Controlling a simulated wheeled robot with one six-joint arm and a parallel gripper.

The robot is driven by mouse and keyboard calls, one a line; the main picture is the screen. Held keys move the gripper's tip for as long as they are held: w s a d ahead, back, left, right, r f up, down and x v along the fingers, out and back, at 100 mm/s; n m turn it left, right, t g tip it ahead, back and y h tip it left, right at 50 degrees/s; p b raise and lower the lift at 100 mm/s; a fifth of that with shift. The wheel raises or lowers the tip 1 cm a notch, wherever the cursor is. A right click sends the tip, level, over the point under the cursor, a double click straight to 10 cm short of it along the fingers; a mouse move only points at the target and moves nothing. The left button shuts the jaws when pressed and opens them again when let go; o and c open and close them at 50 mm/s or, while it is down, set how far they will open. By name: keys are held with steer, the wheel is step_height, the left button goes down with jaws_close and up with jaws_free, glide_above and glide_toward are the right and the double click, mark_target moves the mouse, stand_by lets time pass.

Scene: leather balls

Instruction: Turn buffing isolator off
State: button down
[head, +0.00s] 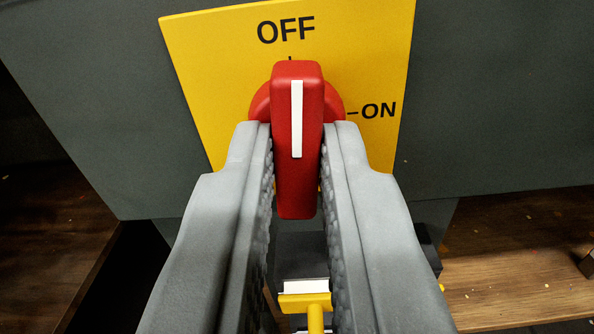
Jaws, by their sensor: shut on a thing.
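The buffing isolator has a red rotary handle (297,150) with a white stripe, set on a yellow plate (205,60). The plate is marked OFF at the top and ON at the right. The handle stands upright, with its stripe running vertically and its upper end under the OFF mark. My gripper (297,160) is shut on the handle, with one grey finger on its left side and one on its right. The fingers hide the lower part of the plate.
The plate is on a dark grey panel (490,100). A brown wooden surface (520,285) lies at the lower right, and another (45,215) at the lower left. A yellow and white item (305,298) shows between my fingers, below the handle.

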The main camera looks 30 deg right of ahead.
steer(key=shift+f+n, duration=0.15)
steer(key=shift+n, duration=0.55)
steer(key=c, duration=1.4)
jaws_free()
steer(key=shift+c, duration=0.2)
steer(key=shift+s+a, duration=0.1)
steer(key=v, duration=1.7)
steer(key=shift+s, duration=0.1)
